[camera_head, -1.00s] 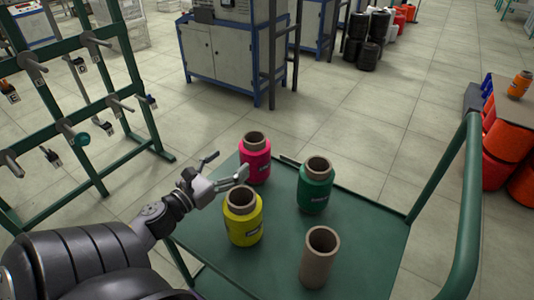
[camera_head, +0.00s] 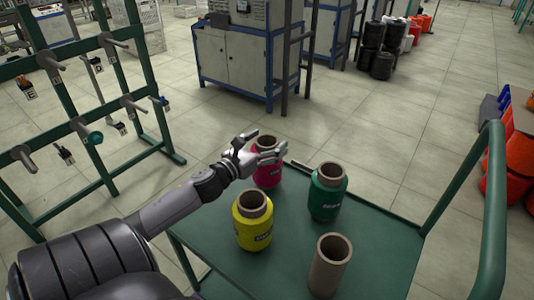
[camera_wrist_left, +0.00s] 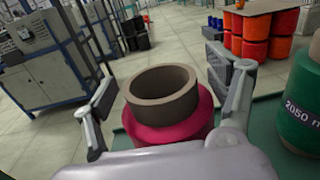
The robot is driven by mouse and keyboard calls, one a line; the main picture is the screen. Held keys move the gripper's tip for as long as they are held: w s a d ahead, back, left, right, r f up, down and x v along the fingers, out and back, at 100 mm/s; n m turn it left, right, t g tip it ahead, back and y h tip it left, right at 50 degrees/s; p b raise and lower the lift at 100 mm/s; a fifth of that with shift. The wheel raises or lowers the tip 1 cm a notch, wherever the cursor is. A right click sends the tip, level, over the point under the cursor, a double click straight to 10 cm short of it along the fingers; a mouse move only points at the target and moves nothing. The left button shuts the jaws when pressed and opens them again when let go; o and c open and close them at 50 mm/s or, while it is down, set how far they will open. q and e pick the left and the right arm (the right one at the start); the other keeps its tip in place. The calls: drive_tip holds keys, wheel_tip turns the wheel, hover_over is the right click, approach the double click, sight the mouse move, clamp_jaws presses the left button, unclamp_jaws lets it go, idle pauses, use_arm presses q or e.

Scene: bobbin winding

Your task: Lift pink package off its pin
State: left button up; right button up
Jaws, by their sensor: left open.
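The pink package (camera_head: 267,173) is a pink bobbin on a brown tube and stands upright on the green cart top at its far left corner. It also shows in the left wrist view (camera_wrist_left: 170,134), its brown tube end between my fingers. My left gripper (camera_head: 262,150) is open at the top of the pink package, with one finger on either side of the tube in the wrist view. I cannot tell whether the fingers touch it. Any pin under the package is hidden. My right gripper is not in view.
A yellow package (camera_head: 253,226), a green package (camera_head: 327,192) and a bare brown tube (camera_head: 328,266) stand close by on the cart (camera_head: 290,225). A green rack with pegs (camera_head: 95,100) is at left. The cart's handle (camera_head: 492,220) rises at right.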

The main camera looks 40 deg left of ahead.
use_arm(q)
drive_tip(key=shift+c, duration=0.5)
drive_tip(key=c, duration=1.6)
